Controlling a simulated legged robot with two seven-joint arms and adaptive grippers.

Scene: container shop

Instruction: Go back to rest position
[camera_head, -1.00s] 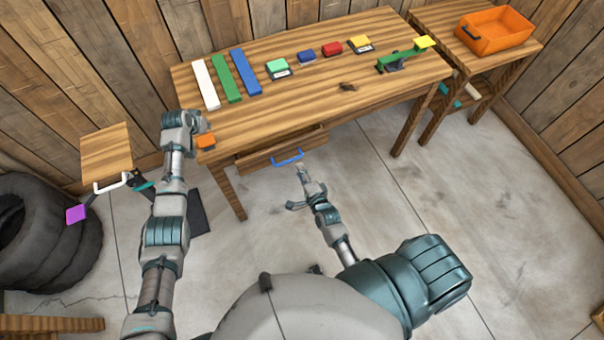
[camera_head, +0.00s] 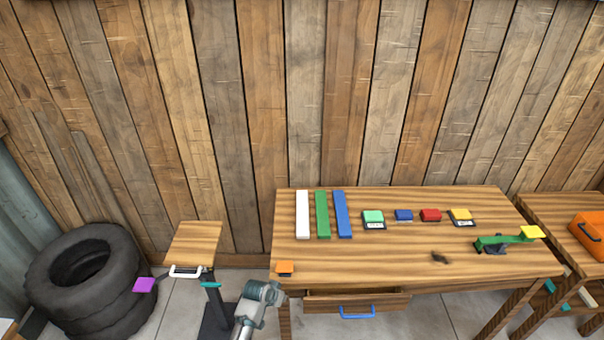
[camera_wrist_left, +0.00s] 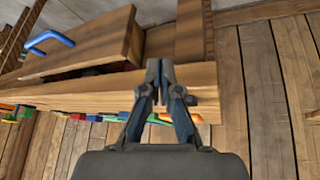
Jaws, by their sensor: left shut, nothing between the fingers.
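My left gripper (camera_head: 278,292) is at the bottom of the head view, beside the front left corner of the wooden table (camera_head: 390,262). In the left wrist view its fingers (camera_wrist_left: 160,68) are shut together and empty, over the table's edge. The wrist picture looks upside down. My right arm and gripper are out of view.
An orange block (camera_head: 285,267) sits on the table's front left corner, close to my left gripper. The drawer (camera_head: 330,302) with a blue handle (camera_head: 357,314) stands partly open. A small stand (camera_head: 195,243) and tires (camera_head: 90,280) are at left.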

